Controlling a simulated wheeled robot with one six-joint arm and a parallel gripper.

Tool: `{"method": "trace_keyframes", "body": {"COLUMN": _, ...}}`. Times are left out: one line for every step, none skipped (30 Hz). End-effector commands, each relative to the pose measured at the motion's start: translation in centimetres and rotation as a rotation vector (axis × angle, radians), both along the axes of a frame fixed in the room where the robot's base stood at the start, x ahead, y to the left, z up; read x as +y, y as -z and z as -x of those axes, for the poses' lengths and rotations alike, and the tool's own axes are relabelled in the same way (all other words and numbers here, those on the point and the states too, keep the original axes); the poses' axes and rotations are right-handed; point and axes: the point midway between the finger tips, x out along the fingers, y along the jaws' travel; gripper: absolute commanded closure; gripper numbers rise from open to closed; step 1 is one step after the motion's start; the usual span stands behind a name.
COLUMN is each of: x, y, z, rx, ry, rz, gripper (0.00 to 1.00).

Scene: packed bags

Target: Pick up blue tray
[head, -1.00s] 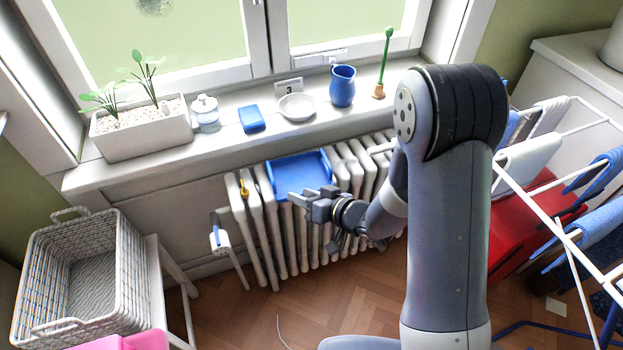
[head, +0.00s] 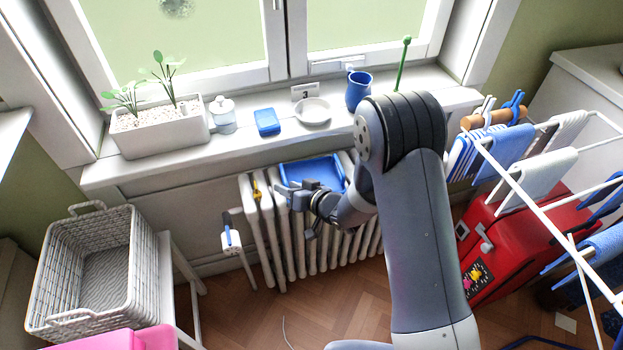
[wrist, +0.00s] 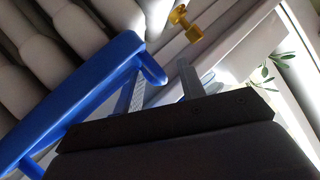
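The blue tray (head: 314,170) lies on top of the white radiator under the window sill. My gripper (head: 279,191) is at the tray's front left corner, and my wrist covers part of the tray's front edge. In the wrist view the tray (wrist: 70,98) runs up from the lower left, with its corner close to the fingers. My gripper's two fingers (wrist: 159,72) stand apart with a gap between them. The tray's corner shows near that gap; I cannot tell whether it is between the fingers or touching them.
A yellow valve (head: 257,187) sits at the radiator's left end, close to my gripper. The sill holds a planter (head: 160,133), a blue box (head: 267,121), a white dish (head: 313,111) and a blue vase (head: 358,90). A drying rack (head: 525,180) stands right, a basket (head: 58,262) left.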

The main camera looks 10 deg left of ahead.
Motion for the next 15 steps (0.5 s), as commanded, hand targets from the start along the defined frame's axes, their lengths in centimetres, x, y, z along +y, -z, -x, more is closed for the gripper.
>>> {"method": "trace_keyframes", "body": {"x": -0.01, "y": 0.00, "z": 0.00, "rx": 0.000, "ry": 0.000, "rz": 0.000, "gripper": 0.62}}
{"method": "trace_keyframes", "body": {"x": -0.02, "y": 0.00, "z": 0.00, "rx": 0.000, "ry": 0.000, "rz": 0.000, "gripper": 0.62}}
{"method": "trace_keyframes", "body": {"x": -0.03, "y": -0.01, "z": -0.01, "rx": 0.000, "ry": 0.000, "rz": 0.000, "gripper": 0.62}}
{"method": "trace_keyframes", "body": {"x": -0.04, "y": -0.01, "z": -0.01, "rx": 0.000, "ry": 0.000, "rz": 0.000, "gripper": 0.64}}
{"method": "trace_keyframes", "body": {"x": -0.04, "y": -0.01, "z": -0.01, "rx": 0.000, "ry": 0.000, "rz": 0.000, "gripper": 0.66}}
{"method": "trace_keyframes", "body": {"x": -0.04, "y": -0.01, "z": 0.00, "rx": 0.000, "ry": 0.000, "rz": 0.000, "gripper": 0.69}}
{"method": "trace_keyframes", "body": {"x": -0.04, "y": -0.01, "z": 0.00, "rx": 0.000, "ry": 0.000, "rz": 0.000, "gripper": 0.72}}
{"method": "trace_keyframes", "body": {"x": -0.04, "y": -0.02, "z": -0.01, "rx": 0.000, "ry": 0.000, "rz": 0.000, "gripper": 0.74}}
{"method": "trace_keyframes", "body": {"x": -0.04, "y": -0.02, "z": -0.01, "rx": 0.000, "ry": 0.000, "rz": 0.000, "gripper": 0.77}}
{"method": "trace_keyframes", "body": {"x": -0.05, "y": -0.02, "z": 0.00, "rx": 0.000, "ry": 0.000, "rz": 0.000, "gripper": 0.80}}
{"method": "trace_keyframes", "body": {"x": -0.05, "y": -0.02, "z": 0.00, "rx": 0.000, "ry": 0.000, "rz": 0.000, "gripper": 0.82}}
{"method": "trace_keyframes", "body": {"x": -0.05, "y": -0.02, "z": 0.00, "rx": 0.000, "ry": 0.000, "rz": 0.000, "gripper": 0.86}}
{"method": "trace_keyframes", "body": {"x": -0.05, "y": -0.02, "z": 0.00, "rx": 0.000, "ry": 0.000, "rz": 0.000, "gripper": 0.88}}
{"method": "trace_keyframes", "body": {"x": -0.05, "y": -0.02, "z": 0.00, "rx": 0.000, "ry": 0.000, "rz": 0.000, "gripper": 0.91}}
{"method": "trace_keyframes", "body": {"x": -0.06, "y": -0.03, "z": 0.00, "rx": 0.000, "ry": 0.000, "rz": 0.000, "gripper": 0.94}}
